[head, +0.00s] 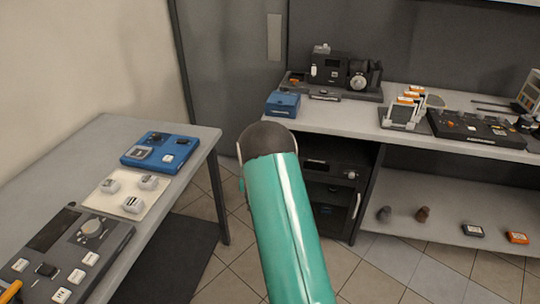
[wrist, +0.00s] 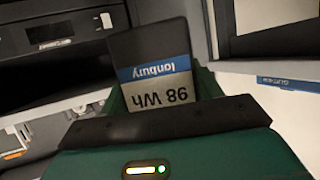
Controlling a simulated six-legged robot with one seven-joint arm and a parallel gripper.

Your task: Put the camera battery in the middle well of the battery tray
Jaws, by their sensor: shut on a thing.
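The camera battery (wrist: 152,50) is a dark block with a blue and pale label reading "Ionbury 98 Wh", upside down in the wrist view. My gripper (wrist: 160,88) is shut on it, with green fingers at its left and right sides. The battery's near end is hidden behind the gripper body. In the head view my teal arm fills the lower middle, and neither the gripper nor the battery shows there. I cannot tell which thing, if any, is the battery tray.
A left table (head: 130,128) holds a blue device (head: 160,151), a pale mat (head: 103,203) with white blocks and a dark console (head: 60,255). The back bench (head: 345,122) holds a blue box (head: 283,104), a slotted rack (head: 404,118) and a black panel (head: 475,128). Tiled floor lies between.

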